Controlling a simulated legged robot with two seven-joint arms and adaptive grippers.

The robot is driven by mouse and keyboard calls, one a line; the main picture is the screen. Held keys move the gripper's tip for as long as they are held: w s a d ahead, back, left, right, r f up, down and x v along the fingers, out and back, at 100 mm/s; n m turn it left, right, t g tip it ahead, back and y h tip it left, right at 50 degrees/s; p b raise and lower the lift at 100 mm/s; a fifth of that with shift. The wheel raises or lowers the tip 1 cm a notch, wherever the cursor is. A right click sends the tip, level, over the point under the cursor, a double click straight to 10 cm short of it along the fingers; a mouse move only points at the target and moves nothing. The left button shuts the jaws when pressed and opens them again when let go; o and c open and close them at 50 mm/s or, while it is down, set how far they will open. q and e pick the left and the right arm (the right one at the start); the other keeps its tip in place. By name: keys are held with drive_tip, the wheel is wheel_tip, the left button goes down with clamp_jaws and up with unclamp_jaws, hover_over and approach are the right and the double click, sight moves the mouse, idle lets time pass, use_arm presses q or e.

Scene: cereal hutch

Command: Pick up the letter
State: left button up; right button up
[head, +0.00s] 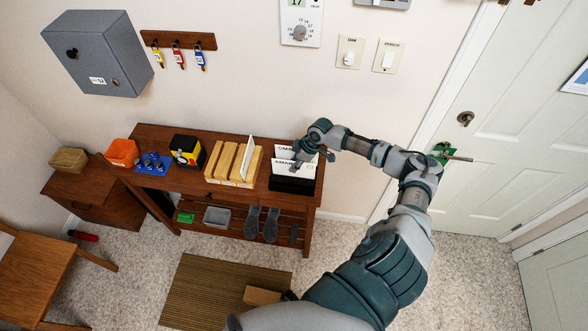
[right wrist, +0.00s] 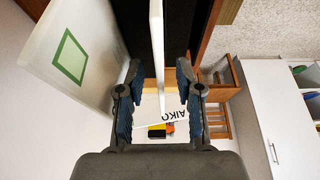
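Two white letters with black printed names stand in a black holder (head: 292,185) at the right end of the brown table. The front letter (head: 283,166) reads "AMA…", the rear one (head: 284,150) "OMA…"; both are partly hidden by my gripper. My right gripper (head: 298,162) is over the holder, pointing down at the letters. In the right wrist view my right gripper (right wrist: 158,95) is open, with a thin white card (right wrist: 157,45) edge-on between its fingers and gaps on both sides. A white surface with letters like "AIKO" (right wrist: 172,115) shows beyond the fingers. My left gripper is not in view.
A wooden sorter (head: 232,165) with an upright white card (head: 247,158) stands just left of the holder. A yellow-black box (head: 187,150), blue tray (head: 152,163) and orange bin (head: 122,152) are further left. In the wrist view, a pale panel with a green square (right wrist: 70,55) is close at left.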

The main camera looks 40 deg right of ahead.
sight(279, 167)
drive_tip(key=x, duration=0.2)
drive_tip(key=shift+w+a+f, duration=0.2)
drive_tip(key=shift+w, duration=0.1)
drive_tip(key=shift+f, duration=0.3)
drive_tip(key=shift+f, duration=0.15)
drive_tip(key=shift+c, duration=0.2)
clamp_jaws()
